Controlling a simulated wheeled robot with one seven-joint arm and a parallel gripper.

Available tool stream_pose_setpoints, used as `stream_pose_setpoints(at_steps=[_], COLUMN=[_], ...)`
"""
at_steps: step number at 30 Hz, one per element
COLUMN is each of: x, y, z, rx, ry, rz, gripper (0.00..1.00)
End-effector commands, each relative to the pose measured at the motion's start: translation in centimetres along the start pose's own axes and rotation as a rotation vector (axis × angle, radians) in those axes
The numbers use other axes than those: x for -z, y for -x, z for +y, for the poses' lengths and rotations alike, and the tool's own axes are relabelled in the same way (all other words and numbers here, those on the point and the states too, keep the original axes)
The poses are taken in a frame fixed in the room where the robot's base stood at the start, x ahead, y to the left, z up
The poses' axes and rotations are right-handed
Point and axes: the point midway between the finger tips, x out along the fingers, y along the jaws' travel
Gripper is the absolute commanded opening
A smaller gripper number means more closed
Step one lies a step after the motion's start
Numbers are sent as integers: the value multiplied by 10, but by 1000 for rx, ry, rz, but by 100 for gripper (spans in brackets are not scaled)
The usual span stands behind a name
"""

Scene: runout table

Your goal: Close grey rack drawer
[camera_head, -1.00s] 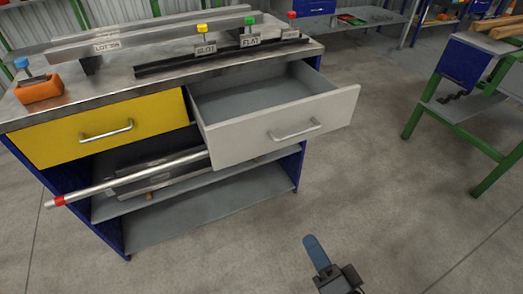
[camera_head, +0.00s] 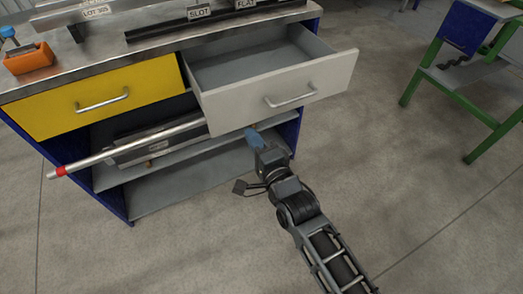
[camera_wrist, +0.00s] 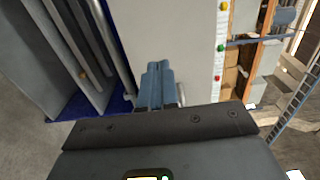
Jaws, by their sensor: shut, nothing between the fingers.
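The grey drawer (camera_head: 240,104) is pulled out from the right half of the workbench and stands open and empty. It has a silver bar handle (camera_head: 290,97) on its front. My gripper (camera_head: 251,134) is shut and empty, with blue fingertips just below the drawer front in the head view. In the wrist view my shut fingers (camera_wrist: 157,82) point at the pale grey drawer front (camera_wrist: 170,32). Part of the handle (camera_wrist: 181,93) shows beside the fingers. I cannot tell whether they touch the front.
The yellow drawer (camera_head: 60,105) beside it is shut. A metal bar with a red end (camera_head: 120,150) sticks out from the shelf below. An orange block (camera_head: 28,60) sits on the bench top. A green-legged stand (camera_head: 470,90) is at right; the floor between is clear.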

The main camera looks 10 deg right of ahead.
Motion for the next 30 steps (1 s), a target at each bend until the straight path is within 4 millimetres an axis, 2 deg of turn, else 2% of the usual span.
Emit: stream_pose_setpoints(at_steps=[2, 15, 30], x=[-1, 0, 0], y=[-11, -59, -65], z=[6, 2, 0], rx=[2, 1, -1], ry=[0, -1, 1], rz=[-2, 1, 0], gripper=[0, 0, 0])
